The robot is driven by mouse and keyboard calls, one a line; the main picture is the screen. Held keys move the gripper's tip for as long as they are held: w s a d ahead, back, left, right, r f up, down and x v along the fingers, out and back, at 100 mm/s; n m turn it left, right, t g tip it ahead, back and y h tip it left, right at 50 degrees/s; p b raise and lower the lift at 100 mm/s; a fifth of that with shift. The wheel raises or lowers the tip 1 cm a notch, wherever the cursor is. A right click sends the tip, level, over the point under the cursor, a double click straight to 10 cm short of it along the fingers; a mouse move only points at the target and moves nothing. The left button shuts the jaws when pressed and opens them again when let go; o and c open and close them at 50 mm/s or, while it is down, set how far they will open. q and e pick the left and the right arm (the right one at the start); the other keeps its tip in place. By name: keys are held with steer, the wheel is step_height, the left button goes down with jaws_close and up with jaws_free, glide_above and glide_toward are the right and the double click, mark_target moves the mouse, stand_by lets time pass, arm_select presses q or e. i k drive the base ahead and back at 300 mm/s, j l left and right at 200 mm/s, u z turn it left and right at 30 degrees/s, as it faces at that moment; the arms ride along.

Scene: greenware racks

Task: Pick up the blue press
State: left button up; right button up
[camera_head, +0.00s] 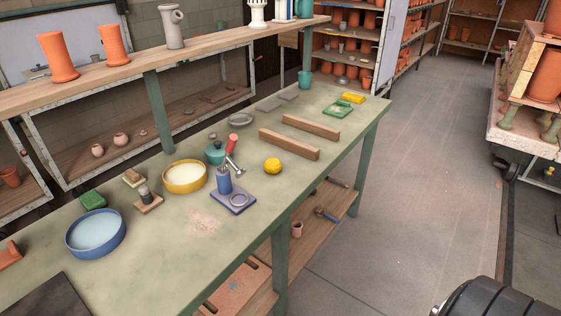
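The blue press (240,199) stands on the green worktable (215,250), right of the yellow bowl. It has a flat blue-violet base with a round plate on it and an upright blue cylinder at its back left. A red-handled metal tool (232,147) is just behind it, partly overlapping in the picture. Neither of my grippers shows in the camera_head view, and nothing is holding the press.
A yellow bowl (185,190) is left of the press, a teal pot (214,153) behind, and a yellow ball (272,166) right. A blue bowl (96,249) stands at front left. Wooden bars (289,144) lie farther back. The table in front of the press is clear.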

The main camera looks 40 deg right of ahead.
mark_target(234, 198)
steer(key=z, duration=0.75)
steer(key=u, duration=0.4)
steer(key=i+l+u, duration=0.15)
steer(key=l+u, duration=0.15)
steer(key=l, duration=0.15)
steer(key=i+l+u, duration=0.1)
steer(key=l+u, duration=0.2)
steer(key=l, duration=0.15)
steer(key=l+u, duration=0.25)
steer(key=l, duration=0.2)
